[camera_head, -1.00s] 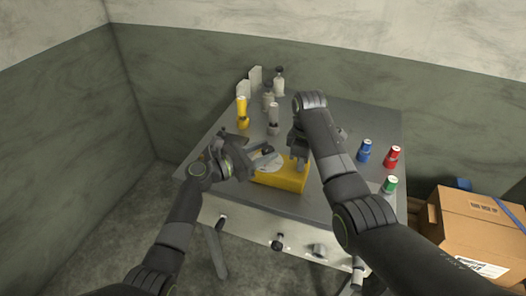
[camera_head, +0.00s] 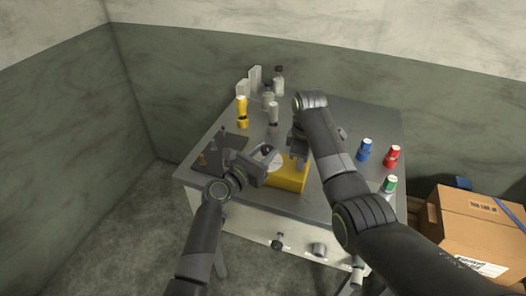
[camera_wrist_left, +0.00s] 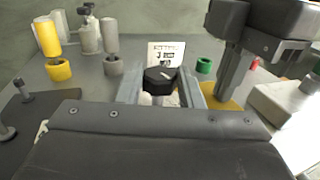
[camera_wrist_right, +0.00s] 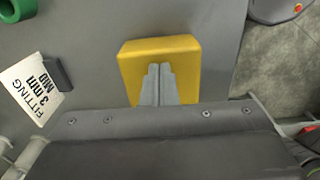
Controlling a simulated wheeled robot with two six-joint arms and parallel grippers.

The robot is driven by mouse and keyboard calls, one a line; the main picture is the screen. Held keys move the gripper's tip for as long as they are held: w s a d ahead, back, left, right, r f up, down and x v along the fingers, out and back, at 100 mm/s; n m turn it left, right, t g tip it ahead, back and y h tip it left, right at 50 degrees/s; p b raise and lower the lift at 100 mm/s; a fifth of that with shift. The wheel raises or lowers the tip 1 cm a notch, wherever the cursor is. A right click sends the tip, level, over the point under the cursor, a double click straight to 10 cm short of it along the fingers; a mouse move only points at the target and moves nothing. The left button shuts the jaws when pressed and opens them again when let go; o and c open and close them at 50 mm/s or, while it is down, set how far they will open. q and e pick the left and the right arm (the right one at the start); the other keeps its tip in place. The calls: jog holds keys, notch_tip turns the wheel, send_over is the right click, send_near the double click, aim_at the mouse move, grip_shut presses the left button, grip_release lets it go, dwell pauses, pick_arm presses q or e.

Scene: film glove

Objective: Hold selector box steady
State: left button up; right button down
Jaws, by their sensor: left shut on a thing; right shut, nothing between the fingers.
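The yellow selector box (camera_head: 288,180) sits near the front middle of the table, with a pale round dial face partly showing on top. My left gripper (camera_head: 264,156) is at the box's left side. In the left wrist view its fingers are shut on a black faceted knob (camera_wrist_left: 160,78). My right gripper (camera_head: 297,162) is shut and empty, its fingertips at the box. In the right wrist view the closed fingers (camera_wrist_right: 157,75) overlap the yellow box (camera_wrist_right: 185,52); whether they press on it is hard to tell.
Blue (camera_head: 364,150), red (camera_head: 392,156) and green-banded (camera_head: 389,185) cylinders stand to the right. A yellow cylinder (camera_head: 242,110) and grey bottles (camera_head: 272,112) stand at the back left. A printed card (camera_wrist_right: 35,84) stands near the box. A cardboard box (camera_head: 470,228) is right of the table.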

pick_arm(q)
jog(key=shift+s+d+f, duration=0.1)
jog(key=shift+f, duration=0.1)
jog(key=o, duration=1)
jog(key=shift+r, duration=0.1)
jog(key=shift+c, duration=0.2)
jog(key=v, duration=1.2)
jog(key=shift+s, duration=0.15)
